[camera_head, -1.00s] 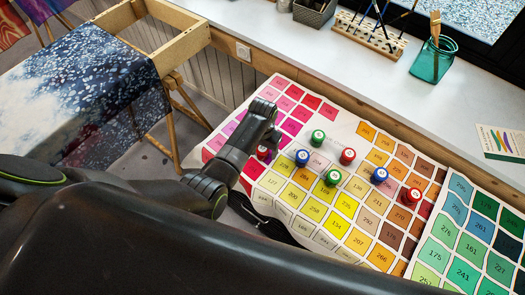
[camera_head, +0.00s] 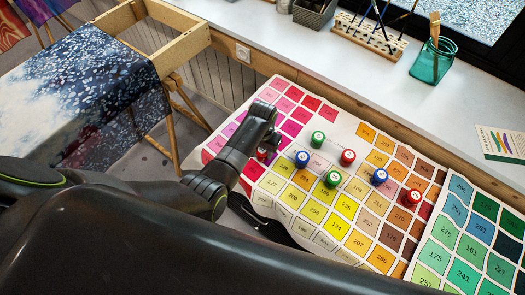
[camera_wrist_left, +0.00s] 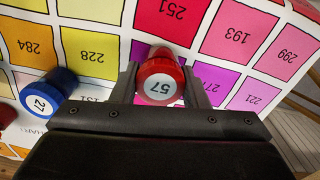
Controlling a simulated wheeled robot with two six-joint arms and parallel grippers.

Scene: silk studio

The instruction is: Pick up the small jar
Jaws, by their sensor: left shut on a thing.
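A small red jar (camera_wrist_left: 161,82) with a white lid label reading 57 is between the fingers of my left gripper (camera_wrist_left: 164,86) in the left wrist view. The gripper is shut on it, with a finger on each side. In the head view my left gripper (camera_head: 267,148) hides most of this red jar (camera_head: 263,154), over the left part of the colour chart (camera_head: 340,121). I cannot tell whether the jar touches the chart. My right gripper is not in view.
Other small jars stand close by on the chart: blue (camera_head: 302,158), green (camera_head: 318,139), red (camera_head: 347,157) and several more. A blue jar marked 27 (camera_wrist_left: 47,92) is left of the gripper in the wrist view. A white sill (camera_head: 300,58) holds a brush rack (camera_head: 370,35) and teal glass (camera_head: 430,64).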

